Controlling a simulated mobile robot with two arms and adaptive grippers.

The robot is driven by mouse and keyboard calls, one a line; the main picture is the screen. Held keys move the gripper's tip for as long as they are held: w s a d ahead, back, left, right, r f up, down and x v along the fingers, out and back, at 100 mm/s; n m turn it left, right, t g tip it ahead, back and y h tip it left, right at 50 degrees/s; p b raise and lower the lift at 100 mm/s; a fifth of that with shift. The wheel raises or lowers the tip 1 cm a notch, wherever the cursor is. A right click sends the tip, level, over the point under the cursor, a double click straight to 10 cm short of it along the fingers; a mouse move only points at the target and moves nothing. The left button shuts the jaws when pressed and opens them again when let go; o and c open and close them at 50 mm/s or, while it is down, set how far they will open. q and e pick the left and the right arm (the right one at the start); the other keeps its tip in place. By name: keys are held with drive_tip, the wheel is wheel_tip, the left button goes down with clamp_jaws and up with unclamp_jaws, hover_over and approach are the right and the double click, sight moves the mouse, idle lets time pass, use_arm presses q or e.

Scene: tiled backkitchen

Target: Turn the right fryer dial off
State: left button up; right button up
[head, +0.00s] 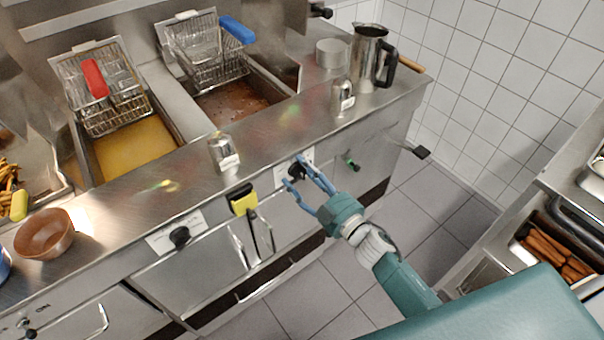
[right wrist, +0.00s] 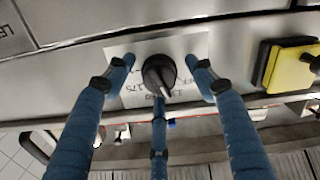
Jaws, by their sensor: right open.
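The right fryer dial (head: 297,169) is a black round knob on a pale label plate on the fryer's front panel. In the right wrist view the dial (right wrist: 159,74) sits near the centre, with a light pointer line on it. My right gripper (head: 305,178) has blue fingers and is open around the dial. In the right wrist view its fingers (right wrist: 158,75) stand to the left, right and below the dial, with gaps at the sides. Whether the lower finger touches it I cannot tell. The left fryer dial (head: 180,237) is a similar black knob. My left gripper is not in view.
Two fryer baskets, with a red handle (head: 95,79) and a blue handle (head: 238,30), sit over the oil vats. A steel pitcher (head: 369,58) and shakers stand on the counter. The tiled floor is clear.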

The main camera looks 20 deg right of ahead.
drive_tip(key=shift+c, duration=0.5)
drive_tip(key=shift+r, duration=0.1)
drive_tip(key=c, duration=1)
drive_tip(key=shift+n, duration=0.3)
drive_tip(key=shift+c, duration=0.2)
drive_tip(key=n, duration=0.3)
drive_tip(key=shift+a+b, duration=0.1)
drive_tip(key=shift+b, duration=0.25)
drive_tip(key=shift+a+r+n+b, duration=0.1)
drive_tip(key=shift+n+b, duration=0.25)
drive_tip(key=shift+n, duration=1.75)
drive_tip(key=o, duration=1.1)
drive_tip(key=shift+a, duration=0.1)
drive_tip(key=shift+o, duration=0.2)
